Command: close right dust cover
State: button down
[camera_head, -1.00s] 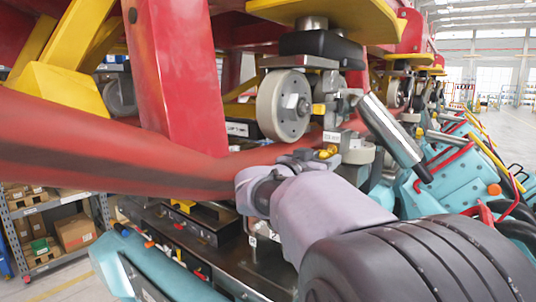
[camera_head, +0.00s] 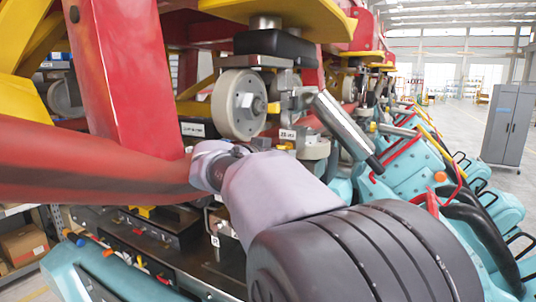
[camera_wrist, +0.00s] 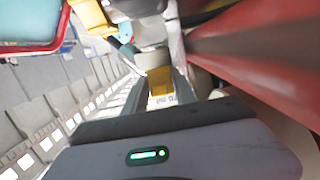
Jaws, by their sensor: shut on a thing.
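My gripper (camera_head: 272,146) is partly hidden behind my wrist, beside the wheel assembly under the red frame. In the wrist view my gripper (camera_wrist: 160,85) is shut on a small yellow tab (camera_wrist: 161,80), with a lettered label just below it. The yellow tab also shows in the head view (camera_head: 285,147), under a white label (camera_head: 288,134). I cannot tell from these frames which part is the right dust cover, or whether the tab belongs to it.
A large grey wheel (camera_head: 239,104) and a red post (camera_head: 125,75) stand close to my gripper. A red beam (camera_head: 90,165) crosses at left. A grey cabinet (camera_head: 508,125) stands on open floor at far right.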

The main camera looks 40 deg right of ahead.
jog(key=shift+w+d+r+g+y, duration=0.15)
jog(key=shift+r+g+y, duration=0.15)
jog(key=shift+y, duration=0.6)
jog(key=shift+d+r+g+y, duration=0.2)
jog(key=shift+g+y, duration=0.1)
jog(key=shift+y, duration=0.6)
jog(key=shift+a, duration=0.1)
jog(key=c, duration=1.3)
grip_release()
jog(key=v, duration=1.7)
jog(key=shift+a+r, duration=0.1)
jog(key=shift+r, duration=0.1)
jog(key=shift+f, duration=0.1)
